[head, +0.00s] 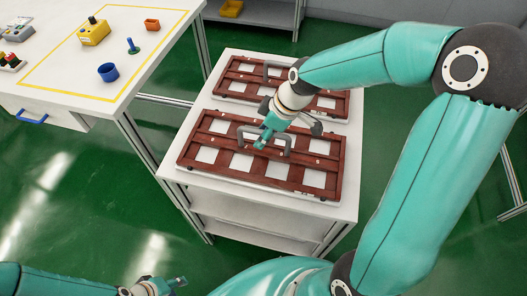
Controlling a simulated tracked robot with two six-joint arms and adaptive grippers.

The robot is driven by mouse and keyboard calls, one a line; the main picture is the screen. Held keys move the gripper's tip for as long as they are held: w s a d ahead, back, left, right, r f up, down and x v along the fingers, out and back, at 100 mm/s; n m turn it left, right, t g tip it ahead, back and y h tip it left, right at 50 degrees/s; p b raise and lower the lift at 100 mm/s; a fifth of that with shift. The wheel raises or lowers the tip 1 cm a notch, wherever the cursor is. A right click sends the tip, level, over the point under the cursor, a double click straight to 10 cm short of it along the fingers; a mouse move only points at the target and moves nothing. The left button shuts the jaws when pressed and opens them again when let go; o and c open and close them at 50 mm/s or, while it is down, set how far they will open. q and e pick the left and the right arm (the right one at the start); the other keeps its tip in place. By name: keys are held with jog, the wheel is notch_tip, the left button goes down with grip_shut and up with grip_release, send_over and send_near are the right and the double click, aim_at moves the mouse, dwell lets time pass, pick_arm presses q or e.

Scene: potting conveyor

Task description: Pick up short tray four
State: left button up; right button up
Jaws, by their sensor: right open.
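Two reddish-brown slatted trays with white openings and grey handles lie flat on a white stand (172,170). The front tray (310,159) is nearer to me; the back tray (228,78) lies behind it and is partly hidden by my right arm. I cannot read which one is tray four. My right gripper (284,131) is open, just above the front tray at its grey handle (285,153). I cannot tell whether it touches the handle. My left gripper (174,283) is low at the bottom edge, away from both trays; its jaw state is unclear.
A grey shelf (262,14) stands behind. Green floor is clear around.

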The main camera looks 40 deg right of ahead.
jog(key=shift+c, duration=0.2)
grip_shut()
dwell(0.5)
